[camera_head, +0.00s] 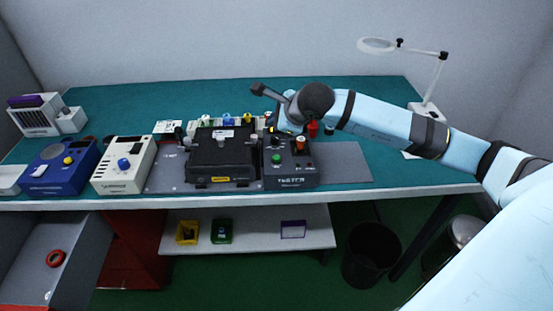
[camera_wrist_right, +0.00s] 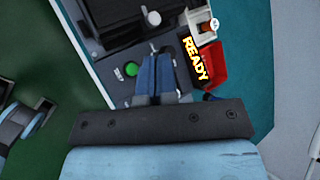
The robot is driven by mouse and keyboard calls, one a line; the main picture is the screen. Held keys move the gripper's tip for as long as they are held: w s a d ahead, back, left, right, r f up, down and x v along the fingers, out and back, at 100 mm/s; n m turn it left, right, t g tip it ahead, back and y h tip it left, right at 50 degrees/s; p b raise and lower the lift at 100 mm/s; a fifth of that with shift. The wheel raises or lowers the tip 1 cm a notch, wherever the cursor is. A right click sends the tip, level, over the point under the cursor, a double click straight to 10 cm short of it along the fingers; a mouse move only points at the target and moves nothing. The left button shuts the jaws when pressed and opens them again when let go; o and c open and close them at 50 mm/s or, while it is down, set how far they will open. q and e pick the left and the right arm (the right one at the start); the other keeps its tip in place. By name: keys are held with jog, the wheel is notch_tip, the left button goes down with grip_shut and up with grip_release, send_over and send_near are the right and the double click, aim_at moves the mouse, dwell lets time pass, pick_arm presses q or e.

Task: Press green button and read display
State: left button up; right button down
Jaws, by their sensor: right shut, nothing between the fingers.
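The dark grey tester box (camera_head: 292,181) stands at the table's front edge, right of a black fixture. Its round green button (camera_head: 276,159) also shows in the right wrist view (camera_wrist_right: 131,69), uncovered. In that view a display (camera_wrist_right: 195,60) reads "READY" in glowing orange letters. My right gripper (camera_wrist_right: 156,60) is shut and empty. In the wrist view its blue fingertips are just right of the green button, between it and the display; I cannot tell their height above the panel. In the head view the right wrist hangs behind the tester. My left gripper is not in view.
The black fixture (camera_head: 222,163) adjoins the tester. A white box with a blue knob (camera_head: 123,172) and a blue box (camera_head: 58,165) stand further left. A magnifier lamp (camera_head: 427,107) stands at the back right. The teal table (camera_head: 375,120) has free room at right.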

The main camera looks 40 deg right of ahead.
aim_at(276, 158)
jog(key=shift+f, duration=0.1)
notch_tip(276, 158, down, 8)
jog(key=b, duration=0.3)
jog(key=shift+a, duration=0.1)
jog(key=shift+f+b, duration=0.4)
jog(key=shift+b, duration=0.15)
jog(key=shift+r, duration=0.1)
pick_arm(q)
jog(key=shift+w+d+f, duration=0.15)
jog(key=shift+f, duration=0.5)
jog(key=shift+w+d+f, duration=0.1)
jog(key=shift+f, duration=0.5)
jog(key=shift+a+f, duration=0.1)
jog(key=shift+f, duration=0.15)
